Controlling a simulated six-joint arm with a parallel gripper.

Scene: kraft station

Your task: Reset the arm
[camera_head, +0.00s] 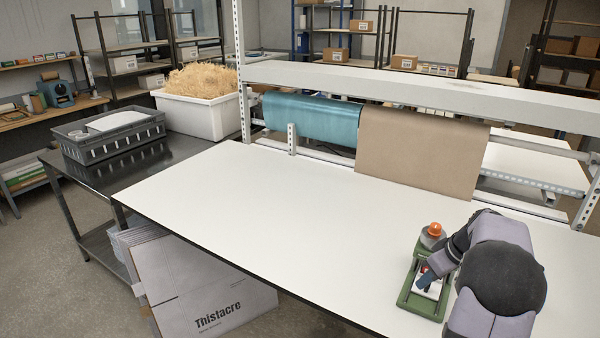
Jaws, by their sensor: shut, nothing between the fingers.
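My arm comes in at the lower right and bends over the right end of the white bench. Its end, my gripper (427,282), points down over a green tray-like frame (408,300). The gripper is small and partly hidden by my own arm; it is shut and holds nothing. A small jar-like object with an orange top (433,231) stands at the far end of the green frame. Small red and white details show near the gripper tip, too small to make out. I cannot tell whether the gripper touches the frame.
The white bench top (270,220) is clear left of the green frame. Brown paper (420,160) and teal rolls (312,118) hang along its back under a white beam (400,92). A dark side table (185,150) carries a grey crate (75,150) and a white bin (190,115).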

